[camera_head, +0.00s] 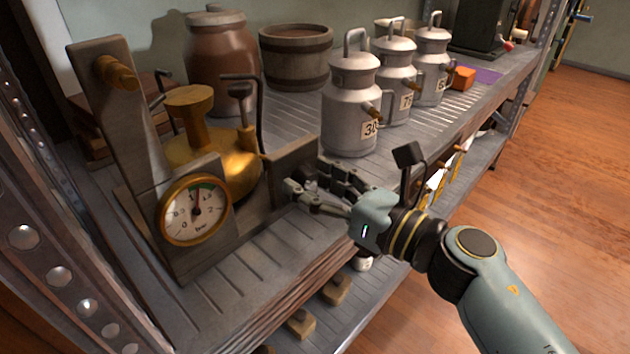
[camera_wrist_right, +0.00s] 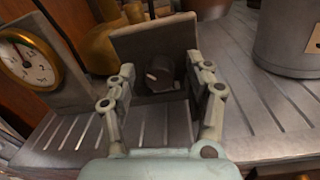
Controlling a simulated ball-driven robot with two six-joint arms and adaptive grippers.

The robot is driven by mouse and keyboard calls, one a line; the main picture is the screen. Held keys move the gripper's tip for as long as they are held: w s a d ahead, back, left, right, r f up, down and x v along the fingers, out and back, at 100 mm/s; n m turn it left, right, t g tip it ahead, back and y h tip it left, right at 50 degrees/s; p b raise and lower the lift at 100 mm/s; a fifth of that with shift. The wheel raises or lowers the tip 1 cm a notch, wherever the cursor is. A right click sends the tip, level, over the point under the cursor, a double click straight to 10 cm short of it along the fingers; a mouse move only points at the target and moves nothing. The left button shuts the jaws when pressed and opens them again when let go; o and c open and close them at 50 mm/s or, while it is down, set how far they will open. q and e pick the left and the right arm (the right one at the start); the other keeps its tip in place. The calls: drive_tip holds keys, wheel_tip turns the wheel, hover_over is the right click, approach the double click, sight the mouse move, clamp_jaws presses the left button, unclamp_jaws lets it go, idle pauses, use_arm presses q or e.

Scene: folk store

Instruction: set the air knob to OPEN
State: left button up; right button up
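The air knob (camera_wrist_right: 161,73) is a dark round knob with a pale mark, on a grey upright plate (camera_wrist_right: 128,42) in the right wrist view. The plate also shows in the head view (camera_head: 290,160), where my fingers largely hide the knob. No OPEN lettering can be read, so I cannot tell the knob's setting. My right gripper (camera_head: 308,184) is open in front of the plate, with one finger on each side of the knob in the wrist view. A gap shows between fingers and knob. My left gripper is out of view.
A round pressure gauge (camera_head: 196,209) and a brass vessel (camera_head: 215,155) stand left of the plate. Several metal milk cans (camera_head: 350,104) stand behind and to the right on the slatted metal shelf (camera_head: 270,262). Shelf posts bound the left side.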

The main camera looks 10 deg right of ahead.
clamp_jaws()
